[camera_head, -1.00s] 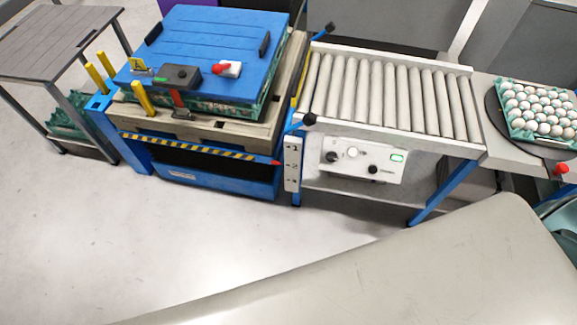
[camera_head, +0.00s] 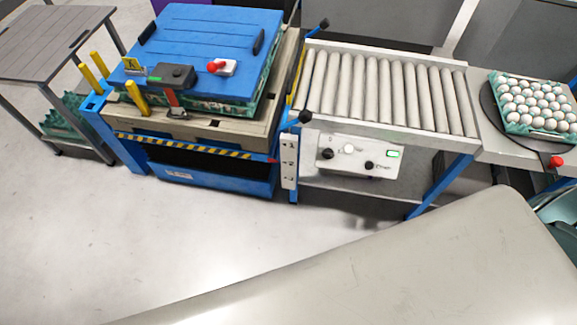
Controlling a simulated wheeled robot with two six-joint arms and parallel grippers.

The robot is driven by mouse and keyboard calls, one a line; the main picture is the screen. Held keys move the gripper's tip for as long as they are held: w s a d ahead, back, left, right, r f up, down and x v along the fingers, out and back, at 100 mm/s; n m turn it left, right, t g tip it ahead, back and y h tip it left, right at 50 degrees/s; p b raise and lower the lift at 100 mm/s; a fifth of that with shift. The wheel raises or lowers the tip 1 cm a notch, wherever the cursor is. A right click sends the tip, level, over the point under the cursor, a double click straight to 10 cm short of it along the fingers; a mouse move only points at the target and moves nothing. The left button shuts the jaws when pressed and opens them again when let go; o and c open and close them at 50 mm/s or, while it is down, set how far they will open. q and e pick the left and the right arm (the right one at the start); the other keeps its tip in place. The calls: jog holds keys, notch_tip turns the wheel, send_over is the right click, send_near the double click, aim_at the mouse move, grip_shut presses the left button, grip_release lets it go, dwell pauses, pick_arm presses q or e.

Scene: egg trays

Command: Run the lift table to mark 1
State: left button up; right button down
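The lift table (camera_head: 215,175) is a blue base with a black-and-yellow striped edge. It carries a wooden pallet (camera_head: 150,126) and a stack with a blue cover (camera_head: 205,40). A red pointer (camera_head: 273,160) at its right corner stands about level with the middle mark of the white scale plate (camera_head: 289,163). The digits are too small to read surely. A white control panel (camera_head: 358,156) with dark knobs and a lit green display is under the roller conveyor. A dark box (camera_head: 172,76) and a red button (camera_head: 217,66) are on or before the cover. Neither gripper is in view.
The roller conveyor (camera_head: 385,90) adjoins the lift table on the right. An egg tray (camera_head: 520,125) sits on a dark round plate (camera_head: 492,108) at the far right, with a red knob (camera_head: 555,161) nearby. A grey side table (camera_head: 45,45) stands at left. Floor in front is clear.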

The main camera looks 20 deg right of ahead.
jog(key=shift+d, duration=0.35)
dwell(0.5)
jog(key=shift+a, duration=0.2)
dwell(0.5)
